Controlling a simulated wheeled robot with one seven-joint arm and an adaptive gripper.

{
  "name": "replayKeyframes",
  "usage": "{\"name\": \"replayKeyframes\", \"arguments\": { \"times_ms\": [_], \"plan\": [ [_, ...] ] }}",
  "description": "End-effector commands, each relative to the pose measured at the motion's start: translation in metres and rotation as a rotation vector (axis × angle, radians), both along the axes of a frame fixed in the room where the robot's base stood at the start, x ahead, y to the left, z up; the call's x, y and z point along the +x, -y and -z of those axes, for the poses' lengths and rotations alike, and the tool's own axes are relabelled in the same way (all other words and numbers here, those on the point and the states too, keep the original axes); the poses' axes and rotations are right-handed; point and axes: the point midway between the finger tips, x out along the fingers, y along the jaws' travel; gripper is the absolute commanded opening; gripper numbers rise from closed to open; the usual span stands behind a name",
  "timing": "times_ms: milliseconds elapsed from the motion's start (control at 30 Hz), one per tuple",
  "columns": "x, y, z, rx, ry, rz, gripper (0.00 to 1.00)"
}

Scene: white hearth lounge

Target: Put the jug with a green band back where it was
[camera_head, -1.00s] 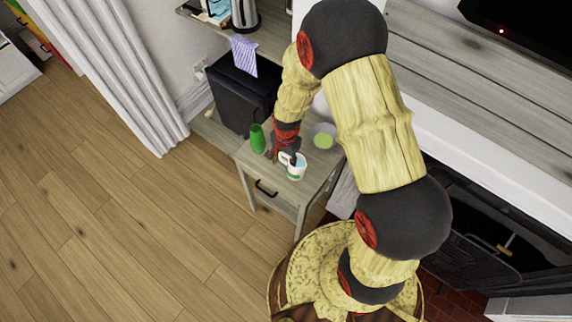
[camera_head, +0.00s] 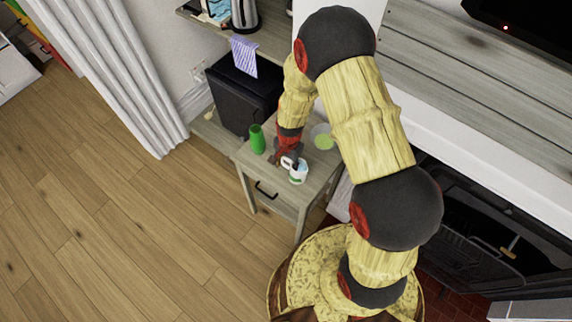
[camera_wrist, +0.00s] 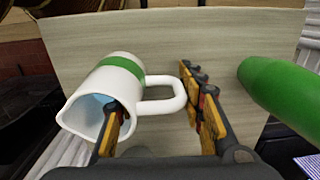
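The white jug with a green band (camera_head: 298,174) is at the front of the small side table (camera_head: 318,165). In the wrist view the jug (camera_wrist: 92,100) shows its open mouth toward the camera and its handle to the right. My gripper (camera_wrist: 160,115) has its fingers spread apart, with the handle between them. The left finger overlaps the jug's mouth and seems to reach inside it. The right finger is just beyond the handle's outer side; I cannot tell whether it touches. In the head view my gripper (camera_head: 290,158) is at the jug, partly hidden by the arm.
A green vase (camera_head: 257,139) stands left of the jug and shows close to the right finger in the wrist view (camera_wrist: 285,90). A bowl with green contents (camera_head: 323,138) is behind the jug. A black box (camera_head: 240,95) stands behind the table. Open floor lies left.

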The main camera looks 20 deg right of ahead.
Motion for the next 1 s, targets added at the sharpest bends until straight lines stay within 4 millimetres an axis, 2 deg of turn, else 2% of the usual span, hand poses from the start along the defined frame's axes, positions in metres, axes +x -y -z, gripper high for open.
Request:
{"name": "replayKeyframes", "arguments": {
  "times_ms": [267,633,767,1000],
  "plan": [
    [0.0,0.0,0.0,0.0,0.0,0.0,0.56],
    [0.0,0.0,-0.006,0.0,0.001,0.0,0.56],
    [0.001,0.0,-0.023,0.0,0.004,0.0,0.56],
    [-0.001,0.001,-0.073,0.001,0.004,0.001,0.56]
  ]
}}
